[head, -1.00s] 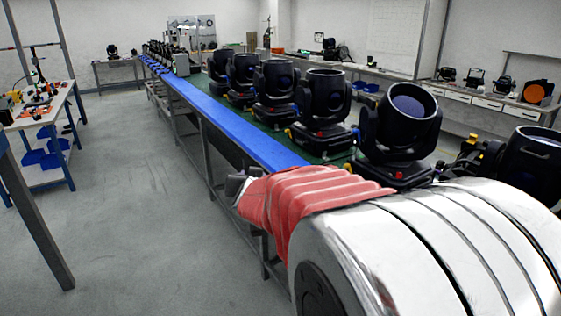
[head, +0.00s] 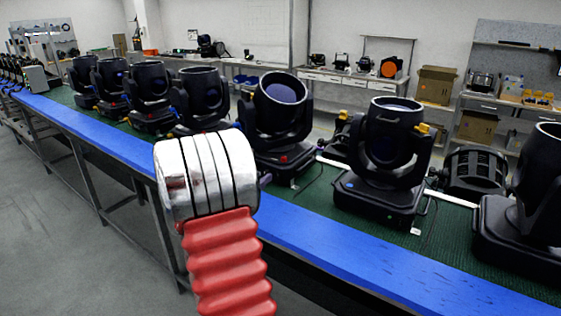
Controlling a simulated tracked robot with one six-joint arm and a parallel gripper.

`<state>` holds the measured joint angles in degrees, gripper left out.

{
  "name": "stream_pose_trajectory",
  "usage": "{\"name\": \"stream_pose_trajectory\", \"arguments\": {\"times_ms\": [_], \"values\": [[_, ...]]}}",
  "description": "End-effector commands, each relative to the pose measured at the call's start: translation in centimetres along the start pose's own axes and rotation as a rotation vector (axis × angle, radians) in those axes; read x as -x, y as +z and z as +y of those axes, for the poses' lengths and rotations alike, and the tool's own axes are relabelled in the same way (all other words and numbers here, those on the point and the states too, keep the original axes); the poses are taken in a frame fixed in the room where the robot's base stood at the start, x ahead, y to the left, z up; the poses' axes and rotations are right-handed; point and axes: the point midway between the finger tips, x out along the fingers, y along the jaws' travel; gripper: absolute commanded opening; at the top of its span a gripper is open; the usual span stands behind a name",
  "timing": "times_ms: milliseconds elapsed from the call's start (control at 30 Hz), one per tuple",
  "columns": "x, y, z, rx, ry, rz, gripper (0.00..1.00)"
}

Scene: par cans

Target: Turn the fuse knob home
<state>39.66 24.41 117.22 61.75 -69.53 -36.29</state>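I cannot pick out the fuse knob. Black stage lamps stand in a row on the bench; the nearest whole one is a par can (head: 385,160) right of centre, with yellow parts on its yoke and small coloured spots on its base. Another lamp (head: 280,110), tilted, stands left of it, with a small red spot low on its base. My arm's silver rings and red bellows fill the lower middle, in front of the bench edge. My gripper cannot be made out; the arm hides whatever lies behind it.
The long bench has a green top (head: 330,200) and a blue front edge (head: 340,240). Cardboard boxes (head: 436,85) stand behind. Grey floor (head: 50,230) is open at left.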

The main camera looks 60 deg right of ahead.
Motion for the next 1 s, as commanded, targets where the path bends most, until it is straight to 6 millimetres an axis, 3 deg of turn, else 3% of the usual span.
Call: {"name": "stream_pose_trajectory", "arguments": {"times_ms": [367, 1000], "values": [[-0.8, 0.0, -0.1, 0.000, -0.003, 0.000, 0.35], [-10.0, 0.1, -0.1, -0.001, -0.003, -0.001, 0.35]]}}
